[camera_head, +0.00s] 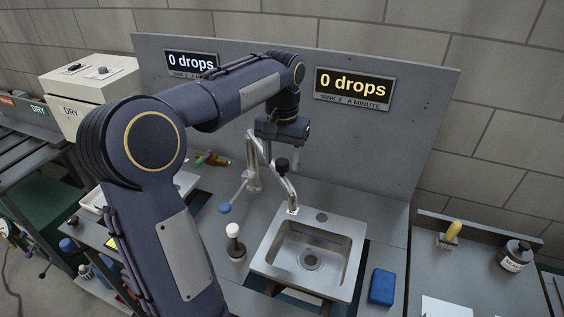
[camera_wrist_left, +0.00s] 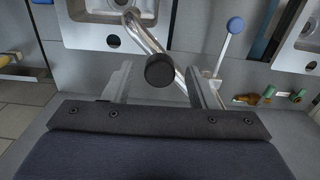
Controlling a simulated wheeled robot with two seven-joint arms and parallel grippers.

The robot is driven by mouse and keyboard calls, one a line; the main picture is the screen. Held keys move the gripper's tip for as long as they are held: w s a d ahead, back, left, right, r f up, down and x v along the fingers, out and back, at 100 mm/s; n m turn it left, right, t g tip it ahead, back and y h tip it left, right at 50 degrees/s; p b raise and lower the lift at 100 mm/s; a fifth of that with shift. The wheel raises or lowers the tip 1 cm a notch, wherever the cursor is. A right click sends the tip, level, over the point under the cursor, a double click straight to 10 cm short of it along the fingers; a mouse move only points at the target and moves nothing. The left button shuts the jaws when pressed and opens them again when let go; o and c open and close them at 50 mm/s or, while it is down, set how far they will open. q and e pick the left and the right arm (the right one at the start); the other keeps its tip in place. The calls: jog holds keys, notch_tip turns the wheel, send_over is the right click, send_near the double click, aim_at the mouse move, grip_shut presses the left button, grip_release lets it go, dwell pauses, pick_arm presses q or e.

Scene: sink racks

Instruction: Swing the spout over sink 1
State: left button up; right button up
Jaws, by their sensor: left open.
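The steel spout (camera_head: 291,192) has its outlet over the right-hand sink, sink 2 (camera_head: 342,229). A black knob (camera_head: 282,165) sits on the spout. My left gripper (camera_head: 271,150) is above the spout, pointing down. In the left wrist view the open fingers (camera_wrist_left: 159,72) lie on either side of the black knob (camera_wrist_left: 160,71), with gaps visible. The spout (camera_wrist_left: 150,38) runs past the knob there. Sink 1 (camera_head: 187,184) is mostly hidden behind my left arm; its edge also shows in the left wrist view (camera_wrist_left: 296,60). My right gripper is out of view.
A lever with a blue ball (camera_head: 224,209) stands left of the spout. A black-and-white upright piece (camera_head: 235,240) is left of sink 2. A blue block (camera_head: 382,287) lies at right. Behind stands a grey panel (camera_head: 420,130) with signs reading "0 drops" (camera_head: 353,87).

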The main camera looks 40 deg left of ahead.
pick_arm(q)
jog(key=shift+f, duration=1.05)
jog(key=shift+c, duration=0.3)
grip_shut()
